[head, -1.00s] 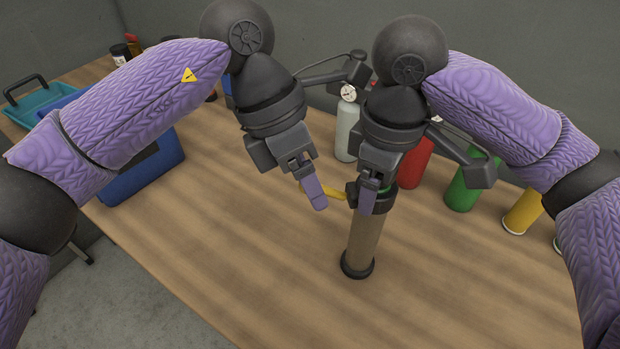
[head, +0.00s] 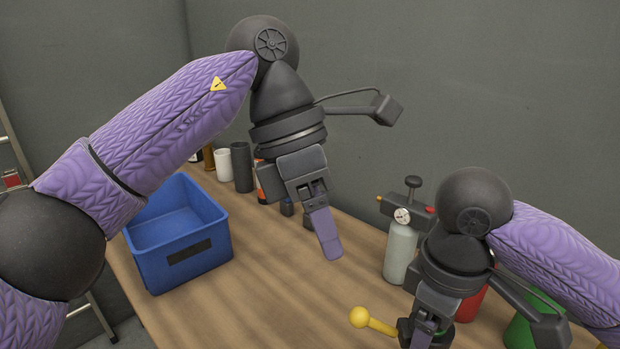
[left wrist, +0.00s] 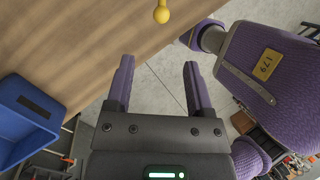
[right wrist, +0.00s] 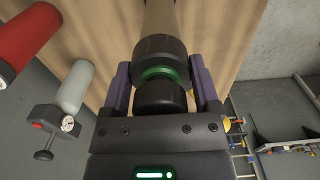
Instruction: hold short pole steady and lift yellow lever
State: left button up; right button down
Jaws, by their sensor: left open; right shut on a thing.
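The short pole (right wrist: 158,55) shows in the right wrist view as a tan tube with a black collar and a green band near its top. My right gripper (right wrist: 163,85) is shut on the pole's top end, one finger on each side; it also shows in the head view (head: 422,335). The yellow lever (head: 372,320) sticks out to the left of the pole top with a ball at its end; its ball shows in the left wrist view (left wrist: 161,14). My left gripper (head: 326,232) is open and empty, above and left of the lever, apart from it. The pole's lower part is out of the head view.
A blue bin (head: 180,240) stands at the table's left. A grey bottle with a gauge (head: 401,250), a red cylinder (head: 470,304) and a green one (head: 530,325) stand behind the pole. Cups and small items line the back. The wooden table (head: 270,300) between bin and lever is clear.

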pick_arm(q)
jog(key=a, duration=0.2)
jog(key=w+a, duration=0.1)
jog(key=a, duration=0.2)
jog(key=shift+w+a, duration=0.15)
pick_arm(e)
grip_release()
jog(key=shift+r, duration=0.1)
